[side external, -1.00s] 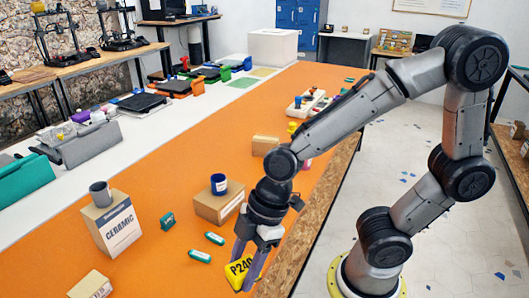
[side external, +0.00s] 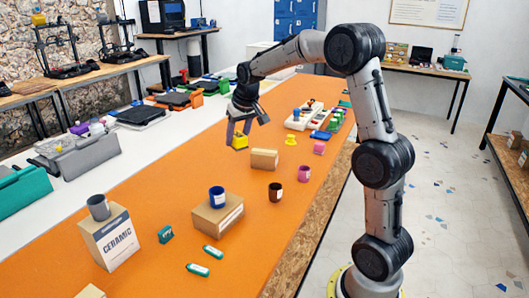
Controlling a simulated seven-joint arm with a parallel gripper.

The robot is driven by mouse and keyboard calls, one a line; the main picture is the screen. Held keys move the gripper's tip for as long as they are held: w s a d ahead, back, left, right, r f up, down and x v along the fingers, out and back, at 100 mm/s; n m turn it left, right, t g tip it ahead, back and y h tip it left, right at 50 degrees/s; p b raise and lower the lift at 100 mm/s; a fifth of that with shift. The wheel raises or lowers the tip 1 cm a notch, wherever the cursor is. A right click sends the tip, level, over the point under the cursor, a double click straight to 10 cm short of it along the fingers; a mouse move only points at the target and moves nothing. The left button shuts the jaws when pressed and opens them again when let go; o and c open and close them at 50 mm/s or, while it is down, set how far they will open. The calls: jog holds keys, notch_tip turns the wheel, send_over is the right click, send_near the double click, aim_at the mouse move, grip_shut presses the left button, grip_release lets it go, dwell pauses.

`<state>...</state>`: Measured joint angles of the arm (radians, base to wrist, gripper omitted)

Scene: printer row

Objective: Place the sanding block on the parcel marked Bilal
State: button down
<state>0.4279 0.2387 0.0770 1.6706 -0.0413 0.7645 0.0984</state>
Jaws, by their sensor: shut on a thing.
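My gripper (side external: 238,137) is shut on the yellow sanding block (side external: 240,143), over the far left part of the orange mat. I cannot tell whether the block touches the mat. A brown parcel (side external: 264,160) lies just right of and nearer than the block, with its top bare. Another brown parcel (side external: 207,222) stands nearer, with a blue mug (side external: 217,197) on top. Part of a third parcel (side external: 90,292) shows at the bottom left edge. No name on any parcel is readable, so I cannot tell which is marked Bilal.
A box marked CERAMIC (side external: 112,243) carries a grey mug (side external: 98,207). A dark brown mug (side external: 275,193) and pink mug (side external: 304,173) stand right. A teal item (side external: 165,234) and green-and-white pieces (side external: 213,251) lie nearby. A white tray (side external: 297,122) with parts stands right of my gripper.

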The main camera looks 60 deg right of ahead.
jog(key=s+d+m, duration=0.2)
jog(key=d, duration=0.6)
jog(key=m+h, duration=0.1)
send_near(260, 152)
jog(key=w+f, duration=0.1)
jog(key=shift+w+d+f+g, duration=0.3)
jog(key=shift+w+d+f, duration=0.2)
jog(key=shift+d, duration=0.2)
jog(key=shift+f, duration=1.7)
jog(key=shift+c, duration=1.4)
grip_release()
jog(key=shift+f, duration=0.15)
